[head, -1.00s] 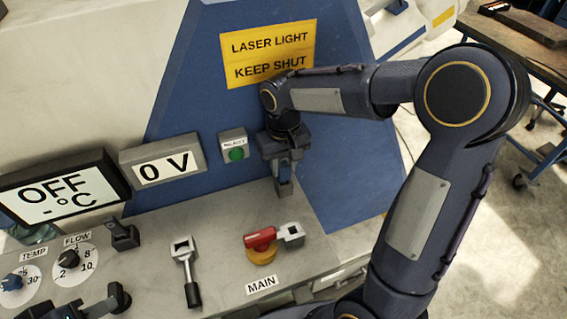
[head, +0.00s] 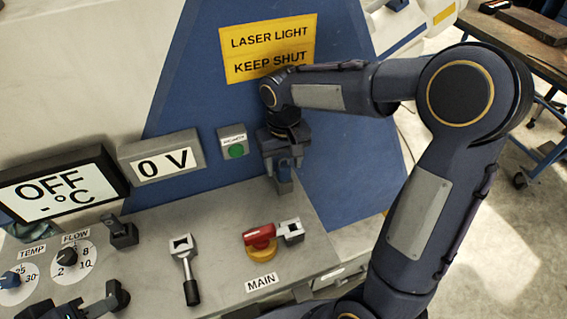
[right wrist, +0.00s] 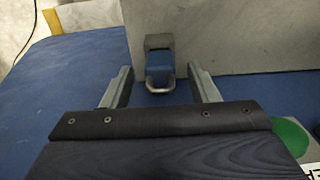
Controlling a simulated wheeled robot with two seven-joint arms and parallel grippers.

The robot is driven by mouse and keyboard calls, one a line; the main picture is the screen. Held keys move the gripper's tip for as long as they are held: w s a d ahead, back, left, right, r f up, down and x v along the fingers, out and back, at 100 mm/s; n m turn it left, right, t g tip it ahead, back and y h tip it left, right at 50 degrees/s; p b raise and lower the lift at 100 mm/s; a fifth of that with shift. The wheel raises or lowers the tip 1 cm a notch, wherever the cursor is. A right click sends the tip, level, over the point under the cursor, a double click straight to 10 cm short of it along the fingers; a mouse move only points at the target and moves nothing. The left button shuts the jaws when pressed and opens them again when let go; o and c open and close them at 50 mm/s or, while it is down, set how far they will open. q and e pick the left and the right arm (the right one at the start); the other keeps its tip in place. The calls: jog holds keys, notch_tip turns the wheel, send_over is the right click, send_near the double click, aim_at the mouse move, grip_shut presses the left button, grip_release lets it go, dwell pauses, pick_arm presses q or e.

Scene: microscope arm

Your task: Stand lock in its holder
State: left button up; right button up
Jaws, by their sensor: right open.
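In the right wrist view the lock (right wrist: 158,76) shows as a blue body with a metal loop toward me. My right gripper (right wrist: 160,88) is open, with one finger on each side of the lock and a visible gap to both. In the head view my right gripper (head: 283,166) is at the back of the console by the blue panel, and a little blue shows at its fingers. My left gripper (head: 72,312) is partly cut off at the bottom left; its jaws are unclear.
A red switch handle (head: 260,235) with a grey bracket (head: 291,231) beside it is on the console (head: 225,255). A green button box (head: 233,142) is close left of my right gripper. Dials and displays fill the left.

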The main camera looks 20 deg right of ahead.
aim_at(285, 167)
notch_tip(285, 167, up, 7)
jog(key=shift+r, duration=0.1)
dwell(0.6)
jog(key=shift+s+d, duration=0.1)
jog(key=shift+s, duration=0.2)
jog(key=s+f+t+y, duration=0.1)
jog(key=s+t+y, duration=0.1)
jog(key=s, duration=0.7)
jog(key=s+f+m+t+y, duration=0.1)
jog(key=s+t, duration=0.2)
jog(key=s, duration=0.7)
jog(key=shift+a+f+t+y, duration=0.25)
jog(key=shift+f+t+y, duration=0.05)
jog(key=shift+f+y, duration=0.1)
